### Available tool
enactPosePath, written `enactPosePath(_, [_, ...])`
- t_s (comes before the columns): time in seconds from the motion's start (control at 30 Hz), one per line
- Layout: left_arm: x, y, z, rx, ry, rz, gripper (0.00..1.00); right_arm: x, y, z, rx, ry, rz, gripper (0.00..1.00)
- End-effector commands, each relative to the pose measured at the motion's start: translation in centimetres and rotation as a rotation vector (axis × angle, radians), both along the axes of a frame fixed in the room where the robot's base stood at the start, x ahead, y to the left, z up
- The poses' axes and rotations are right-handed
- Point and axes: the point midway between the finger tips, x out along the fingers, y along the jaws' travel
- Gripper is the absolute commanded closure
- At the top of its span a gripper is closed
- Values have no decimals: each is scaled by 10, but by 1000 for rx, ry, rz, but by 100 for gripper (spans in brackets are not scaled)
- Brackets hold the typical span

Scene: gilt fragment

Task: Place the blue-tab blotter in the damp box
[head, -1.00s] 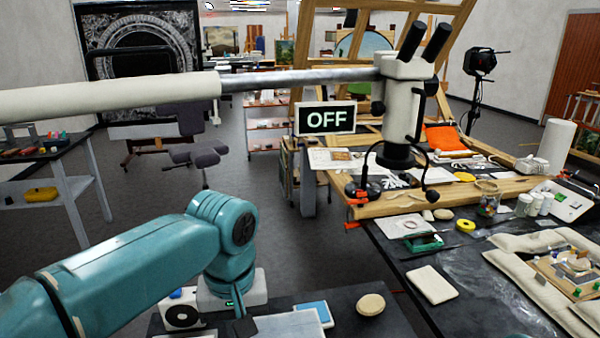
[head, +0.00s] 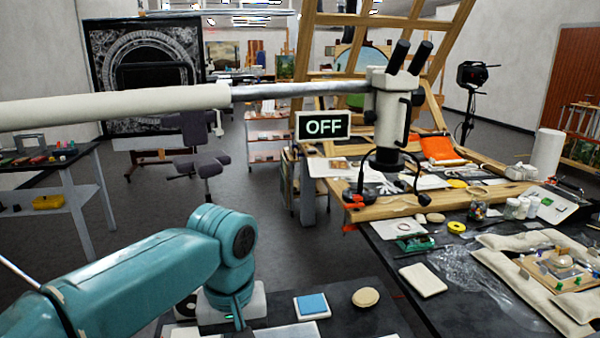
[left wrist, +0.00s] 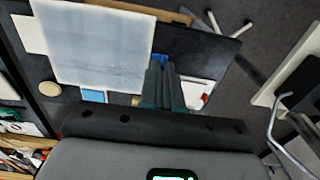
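The blue-tab blotter (left wrist: 98,45) is a large pale sheet in the left wrist view. Its small blue tab (left wrist: 159,57) is at the tips of my left gripper (left wrist: 160,70), whose dark fingers look closed on it. The sheet appears above the dark bench and covers part of what lies below. In the head view its far edge (head: 288,331) shows at the bottom, right of the left gripper, whose fingertips are hidden there. I cannot pick out the damp box with certainty. My right gripper is in neither view.
A blue pad on a white base (head: 312,306) and a round beige object (head: 366,297) lie on the dark bench. A microscope (head: 390,105) hangs from a long boom above, with an OFF sign (head: 324,125). A crowded worktable (head: 390,232) stands right.

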Motion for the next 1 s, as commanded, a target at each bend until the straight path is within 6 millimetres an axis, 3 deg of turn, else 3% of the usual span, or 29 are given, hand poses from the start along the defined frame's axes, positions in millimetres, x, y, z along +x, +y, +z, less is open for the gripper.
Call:
enactPosePath(0.03, [4,14,-6,1,3,33,100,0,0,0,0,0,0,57])
enactPosePath(0.27, [4,57,-47,3,6,110,100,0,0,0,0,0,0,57])
enactPosePath(0.6, [-8,109,-148,1,8,31,100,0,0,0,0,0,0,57])
enactPosePath(0.73, [-7,103,-178,0,4,-118,100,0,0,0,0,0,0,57])
enactPosePath(1.0, [4,98,-179,0,-1,-208,100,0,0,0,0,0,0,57])
